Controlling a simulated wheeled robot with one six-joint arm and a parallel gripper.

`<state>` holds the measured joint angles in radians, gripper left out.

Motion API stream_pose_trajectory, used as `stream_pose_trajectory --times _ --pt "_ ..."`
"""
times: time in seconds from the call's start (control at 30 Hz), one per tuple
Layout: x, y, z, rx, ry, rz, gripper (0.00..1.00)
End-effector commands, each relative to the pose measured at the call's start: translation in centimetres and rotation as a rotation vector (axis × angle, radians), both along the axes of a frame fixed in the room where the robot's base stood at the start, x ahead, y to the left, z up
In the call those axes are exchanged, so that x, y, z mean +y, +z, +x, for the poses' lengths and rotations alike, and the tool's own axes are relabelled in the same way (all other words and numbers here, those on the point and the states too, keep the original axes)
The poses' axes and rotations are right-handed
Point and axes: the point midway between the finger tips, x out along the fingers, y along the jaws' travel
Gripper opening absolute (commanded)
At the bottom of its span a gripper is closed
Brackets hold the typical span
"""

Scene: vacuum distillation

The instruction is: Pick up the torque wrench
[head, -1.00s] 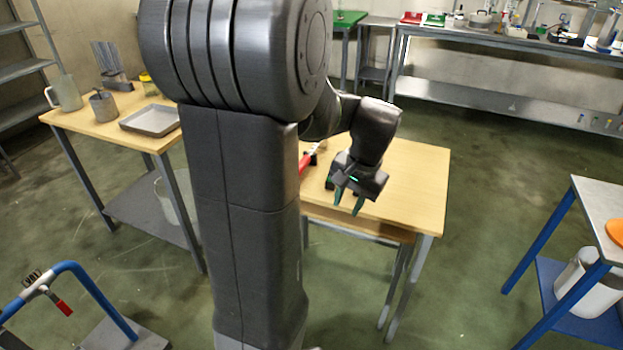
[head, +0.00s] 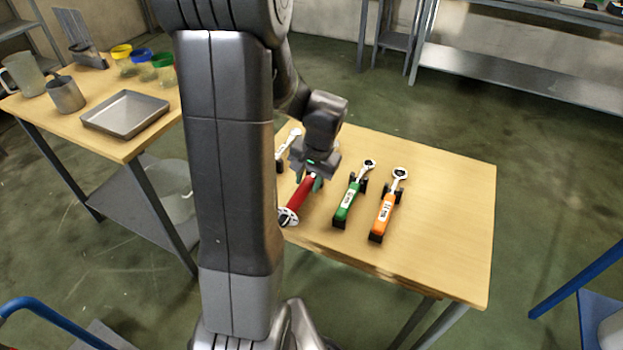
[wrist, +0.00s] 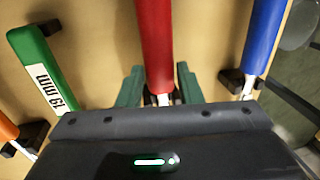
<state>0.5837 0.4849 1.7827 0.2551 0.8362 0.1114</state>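A red-handled tool (head: 301,193) lies on the wooden table, with a round, pale, dial-like end toward the near edge; it looks like the torque wrench. My gripper (head: 312,180) is low over its far part. In the wrist view, the red handle (wrist: 155,45) runs up from between the two green fingers of my gripper (wrist: 160,85). The fingers are apart, one on each side, with visible gaps to the tool. Its far end is hidden under my gripper.
A green-handled wrench (head: 346,205) and an orange-handled wrench (head: 383,214) lie on small black supports to the right. A blue-handled tool (wrist: 265,35) lies on the other side of the red one. The table's right part is clear. A side table at left holds a metal tray (head: 125,113).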

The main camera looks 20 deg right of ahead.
Motion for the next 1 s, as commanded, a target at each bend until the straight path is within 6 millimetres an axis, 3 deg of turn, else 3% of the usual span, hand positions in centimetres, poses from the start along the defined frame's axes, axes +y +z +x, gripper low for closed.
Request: stream_pose_trajectory --times 0.13,0.43,0.6,1.0 --pt "0.3 -1.9 0.3 0.001 -0.001 0.002 0.33" --pt "0.3 -2.3 0.4 -0.001 -0.001 0.0 0.33" --pt "0.3 -2.3 0.4 -0.001 -0.001 -0.001 0.0" --pt "0.2 -1.4 0.5 -0.005 0.0 -0.003 0.0"
